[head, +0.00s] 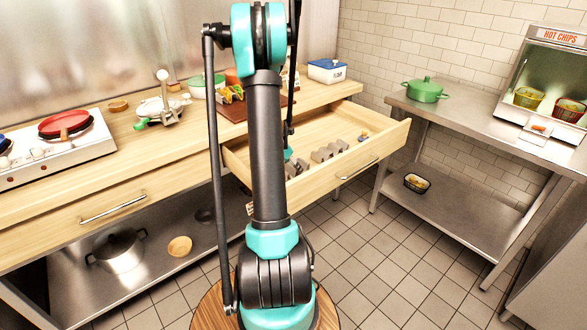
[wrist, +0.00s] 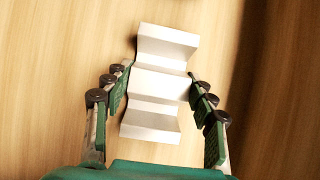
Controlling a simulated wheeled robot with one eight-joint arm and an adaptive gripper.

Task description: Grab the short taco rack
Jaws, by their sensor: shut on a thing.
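The short taco rack (wrist: 162,84) is a pale grey, zigzag-folded metal piece in the middle of the wrist view, lying against light wood. My gripper (wrist: 160,76) has a finger on each side of it and is shut on its middle. In the head view a grey rack (head: 297,167) shows in the open drawer (head: 235,158), beside my arm. My gripper is mostly hidden behind my arm there, with a small teal part (head: 288,153) showing over the drawer.
Another grey folded rack (head: 330,152) and a small blue-and-yellow item (head: 363,136) lie farther right in the drawer. The counter above holds a cutting board (head: 238,112) with tacos and a blue-lidded box (head: 327,71). A steel table (head: 455,112) stands at the right.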

